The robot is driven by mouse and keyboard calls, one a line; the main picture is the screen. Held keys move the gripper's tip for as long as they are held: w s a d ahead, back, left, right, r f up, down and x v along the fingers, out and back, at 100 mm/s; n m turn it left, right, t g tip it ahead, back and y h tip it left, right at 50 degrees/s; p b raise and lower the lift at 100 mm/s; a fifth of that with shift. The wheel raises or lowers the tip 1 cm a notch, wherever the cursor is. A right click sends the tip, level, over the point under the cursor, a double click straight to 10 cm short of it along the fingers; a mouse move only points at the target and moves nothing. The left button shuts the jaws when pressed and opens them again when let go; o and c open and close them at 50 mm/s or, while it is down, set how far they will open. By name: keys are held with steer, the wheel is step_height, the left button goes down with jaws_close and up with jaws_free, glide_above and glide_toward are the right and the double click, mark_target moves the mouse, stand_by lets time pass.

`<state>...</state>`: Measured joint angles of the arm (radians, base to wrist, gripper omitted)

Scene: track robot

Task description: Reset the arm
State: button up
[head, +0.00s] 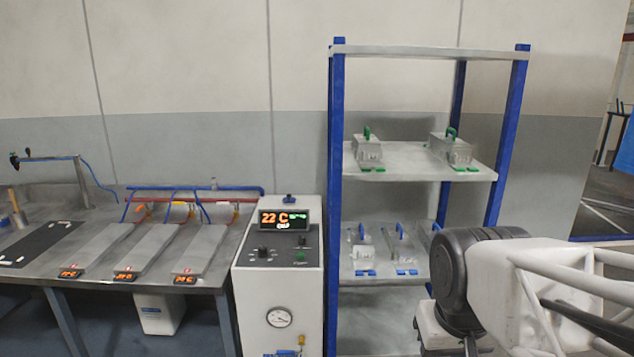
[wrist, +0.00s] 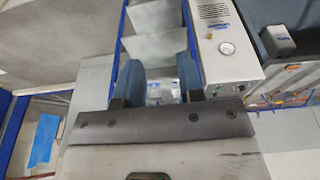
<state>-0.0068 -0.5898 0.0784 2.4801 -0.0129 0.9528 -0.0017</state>
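My gripper (wrist: 158,66) shows in the wrist view with its two dark blue fingers apart and nothing between them. Past the fingers, shelf boards and a blue upright of the rack show, with small clear and blue things low between them. In the head view my arm reaches in from the lower right, in front of the right side of the blue-post shelf rack (head: 338,150). The gripper's fingers cannot be made out in the head view.
Metal blocks with green handles (head: 368,150) stand on the middle shelf; clear ones with blue handles (head: 384,256) stand below. The control cabinet (head: 250,260), reading 22 C, stands left of the rack. A workbench (head: 100,216) with several heated plates lies further left.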

steer(key=s, duration=0.1)
steer(key=f, duration=0.1)
steer(key=s, duration=0.1)
steer(key=shift+s+d+f, duration=0.2)
steer(key=shift+s+f, duration=0.05)
steer(key=shift+s, duration=0.1)
steer(key=shift+o, duration=0.2)
stand_by(1.7)
